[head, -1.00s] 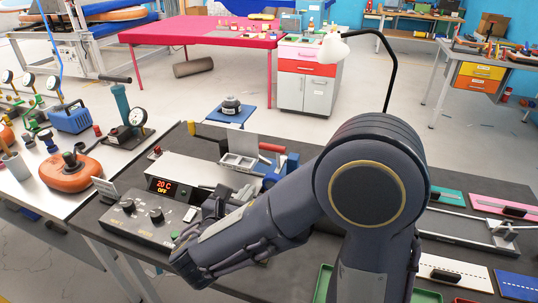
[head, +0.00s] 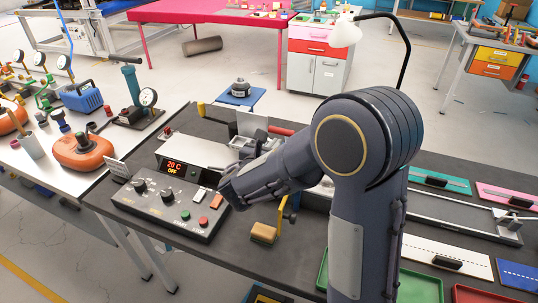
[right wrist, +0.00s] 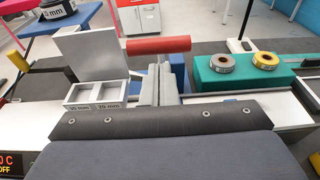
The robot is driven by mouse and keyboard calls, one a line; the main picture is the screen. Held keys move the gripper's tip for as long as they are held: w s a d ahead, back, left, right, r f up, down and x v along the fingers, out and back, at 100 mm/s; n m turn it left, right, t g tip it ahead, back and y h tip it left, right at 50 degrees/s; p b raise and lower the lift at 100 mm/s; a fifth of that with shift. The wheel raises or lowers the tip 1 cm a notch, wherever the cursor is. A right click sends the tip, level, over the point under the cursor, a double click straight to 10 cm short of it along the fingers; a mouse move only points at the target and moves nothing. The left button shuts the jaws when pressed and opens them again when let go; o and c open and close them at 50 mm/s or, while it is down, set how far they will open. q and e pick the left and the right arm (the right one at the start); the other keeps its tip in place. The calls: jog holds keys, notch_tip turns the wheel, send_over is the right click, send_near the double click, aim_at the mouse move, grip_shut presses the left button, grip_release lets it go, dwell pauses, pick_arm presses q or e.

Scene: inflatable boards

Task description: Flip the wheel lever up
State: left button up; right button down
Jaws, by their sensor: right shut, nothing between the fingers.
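A red cylindrical handle (right wrist: 158,45), which seems to be the lever's grip, lies sideways across the upper middle of the right wrist view. It also shows in the head view (head: 281,131), behind my right forearm. A wheel cannot be made out. My right gripper (right wrist: 162,78) is shut and empty, its grey fingers pointing toward the handle from just below it in the picture. Whether they touch it, I cannot tell. In the head view my forearm and wrist hide most of the lever's mount. My left gripper is not in view.
A control box (head: 166,208) with knobs, buttons and a lit display stands left of my wrist. A grey two-compartment tray (right wrist: 96,92) is beside the fingers. A teal block (right wrist: 240,80) with two rolls is to the right.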

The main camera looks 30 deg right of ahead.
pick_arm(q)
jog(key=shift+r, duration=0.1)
pick_arm(e)
jog(key=shift+w+d+r, duration=0.2)
jog(key=shift+w+d, duration=0.1)
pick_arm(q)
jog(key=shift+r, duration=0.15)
pick_arm(e)
jog(key=shift+r, duration=0.15)
